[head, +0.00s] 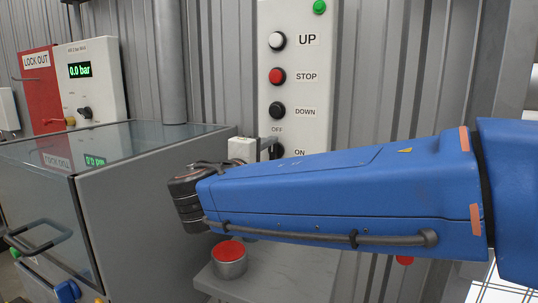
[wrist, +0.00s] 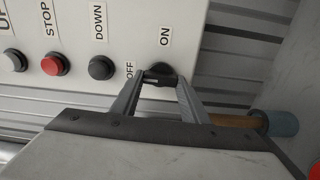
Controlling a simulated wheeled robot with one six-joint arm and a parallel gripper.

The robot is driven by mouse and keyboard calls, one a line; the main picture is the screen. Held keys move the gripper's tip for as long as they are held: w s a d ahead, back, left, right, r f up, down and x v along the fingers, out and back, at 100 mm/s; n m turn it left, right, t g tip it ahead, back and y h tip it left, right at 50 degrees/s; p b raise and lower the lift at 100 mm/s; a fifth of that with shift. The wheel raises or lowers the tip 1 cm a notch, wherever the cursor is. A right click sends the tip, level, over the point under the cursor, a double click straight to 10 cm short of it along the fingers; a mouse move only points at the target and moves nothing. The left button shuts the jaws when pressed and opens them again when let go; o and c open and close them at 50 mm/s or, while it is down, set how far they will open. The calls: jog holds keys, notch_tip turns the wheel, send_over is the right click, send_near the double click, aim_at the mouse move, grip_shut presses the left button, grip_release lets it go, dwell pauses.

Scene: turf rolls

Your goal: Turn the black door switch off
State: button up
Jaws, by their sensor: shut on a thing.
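The black door switch (wrist: 161,79) is a round dark knob on the white panel, between the OFF and ON labels in the wrist view. My gripper (wrist: 160,78) has one finger on each side of the knob and is shut on it. In the head view the switch (head: 278,152) is mostly hidden behind my gripper (head: 270,146) and arm. The OFF label (head: 277,129) is above it and the ON label (head: 299,153) to its right. I cannot tell which label the knob points to.
White UP (head: 278,41), red STOP (head: 277,75) and black DOWN (head: 277,109) buttons sit above the switch on the panel (head: 315,100). A glass-topped cabinet (head: 155,170) stands left. A pipe (wrist: 240,122) shows in the wrist view.

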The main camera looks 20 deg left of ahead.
jog(key=shift+n, duration=0.4)
jog(key=o, duration=1.1)
jog(key=shift+c, duration=0.2)
jog(key=shift+s, duration=0.1)
jog(key=s+a, duration=0.1)
jog(key=s, duration=1.6)
jog(key=shift+a, duration=0.2)
jog(key=shift+s, duration=0.2)
